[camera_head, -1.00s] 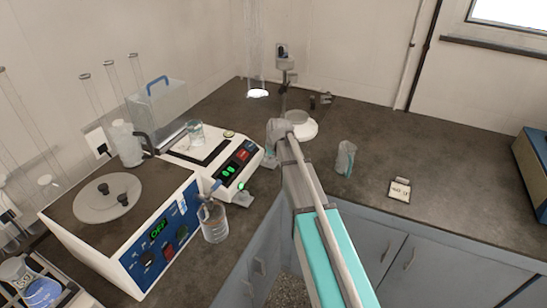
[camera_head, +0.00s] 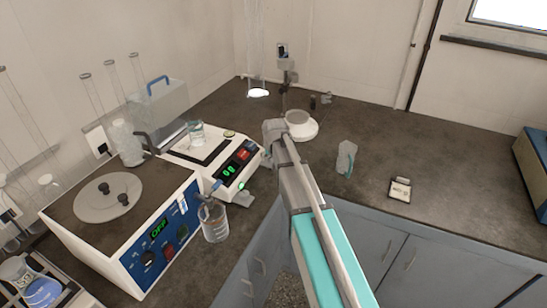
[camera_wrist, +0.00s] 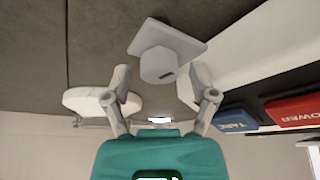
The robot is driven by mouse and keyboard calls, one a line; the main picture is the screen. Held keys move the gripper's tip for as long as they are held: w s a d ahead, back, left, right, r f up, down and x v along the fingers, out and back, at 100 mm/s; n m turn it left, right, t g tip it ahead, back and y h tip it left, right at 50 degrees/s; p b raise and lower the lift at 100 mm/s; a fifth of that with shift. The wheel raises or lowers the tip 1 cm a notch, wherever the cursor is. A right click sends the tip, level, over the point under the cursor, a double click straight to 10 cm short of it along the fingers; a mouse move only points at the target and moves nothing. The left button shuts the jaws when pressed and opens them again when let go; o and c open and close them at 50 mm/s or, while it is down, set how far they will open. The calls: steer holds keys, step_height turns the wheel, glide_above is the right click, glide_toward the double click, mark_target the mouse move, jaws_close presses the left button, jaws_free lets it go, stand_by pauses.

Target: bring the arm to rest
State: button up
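My arm (camera_head: 318,235) reaches up across the middle of the head view, over the bench. Its wrist end bends down near the right side of the white balance, and the fingers cannot be made out clearly there. In the wrist view my gripper (camera_wrist: 160,85) is open, its two fingers apart with nothing held. A grey block on a square plate (camera_wrist: 158,65) shows beyond the gap between the fingers. I cannot tell whether the fingers are near it in depth.
A white balance (camera_head: 215,165) bears a glass beaker (camera_head: 196,131). A blue-fronted device (camera_head: 165,235) reads OFF. A glass bottle (camera_head: 214,222) stands by it. A white round base (camera_head: 300,127), a glass vessel (camera_head: 346,158) and a small square dish (camera_head: 400,189) stand right, with bare bench around.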

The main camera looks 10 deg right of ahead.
stand_by(0.4)
steer(key=shift+s+r, duration=0.1)
steer(key=shift+s, duration=0.2)
steer(key=s+r+g+p, duration=0.2)
steer(key=s+p, duration=0.1)
steer(key=s, duration=1.1)
steer(key=s+r+g+p, duration=0.2)
steer(key=s+r+p, duration=0.1)
steer(key=s, duration=1.1)
steer(key=shift+s+d+p, duration=0.2)
steer(key=shift+d+p, duration=0.15)
steer(key=shift+d, duration=0.1)
